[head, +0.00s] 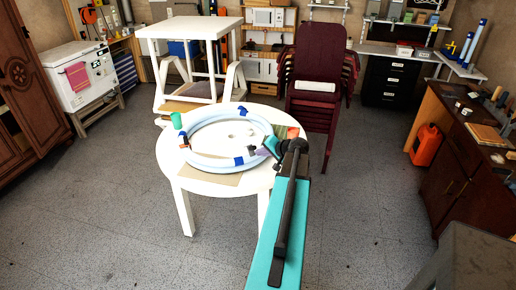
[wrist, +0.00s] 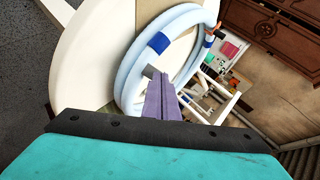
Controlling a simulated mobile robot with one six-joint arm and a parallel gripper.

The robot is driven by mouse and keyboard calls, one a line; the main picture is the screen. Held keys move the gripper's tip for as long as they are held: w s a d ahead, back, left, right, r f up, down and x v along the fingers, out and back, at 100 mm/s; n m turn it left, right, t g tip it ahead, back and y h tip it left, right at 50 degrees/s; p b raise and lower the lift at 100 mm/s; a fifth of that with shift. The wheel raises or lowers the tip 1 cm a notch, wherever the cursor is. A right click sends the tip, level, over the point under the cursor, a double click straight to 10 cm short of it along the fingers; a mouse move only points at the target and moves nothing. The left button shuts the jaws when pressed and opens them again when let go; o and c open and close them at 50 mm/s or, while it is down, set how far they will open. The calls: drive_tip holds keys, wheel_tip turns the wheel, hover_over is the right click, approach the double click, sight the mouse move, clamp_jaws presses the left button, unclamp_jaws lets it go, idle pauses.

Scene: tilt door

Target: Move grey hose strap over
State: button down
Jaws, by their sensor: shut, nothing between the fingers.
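A pale blue hose (head: 205,162) lies coiled on a round white table (head: 175,168), with several blue bands around it. The coil also shows in the wrist view (wrist: 130,75), with a blue band (wrist: 158,43) near its upper left. A small grey piece (wrist: 149,72), possibly the grey hose strap, shows by the hose just beyond my fingertips; I cannot tell whether it is around the hose. It seems to show as a small dark grey piece in the head view (head: 251,150). My gripper (wrist: 154,82) is shut and empty, its purple fingers at the coil's inner right side in the head view (head: 258,153).
A green cup (head: 177,120) stands at the table's left and an orange item (head: 293,132) at its right. Flat cardboard (head: 215,179) lies at the front. Stacked maroon chairs (head: 318,75) and a white table (head: 190,28) stand behind. Floor is clear at left.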

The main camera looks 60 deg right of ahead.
sight(255, 148)
drive_tip(key=s+r+n+b, duration=0.3)
drive_tip(key=n+b, duration=0.3)
drive_tip(key=n, duration=0.9)
drive_tip(key=s+r+n+b, duration=0.3)
drive_tip(key=r+n+b, duration=0.1)
drive_tip(key=n, duration=1.1)
drive_tip(key=shift+a+r+g+h+b, duration=0.15)
drive_tip(key=shift+a+g+h+b, duration=0.2)
drive_tip(key=shift+b, duration=0.5)
drive_tip(key=shift+d+p+x, duration=0.2)
drive_tip(key=shift+p+x, duration=1.55)
drive_tip(key=shift+x, duration=5.2)
drive_tip(key=shift+s, duration=0.15)
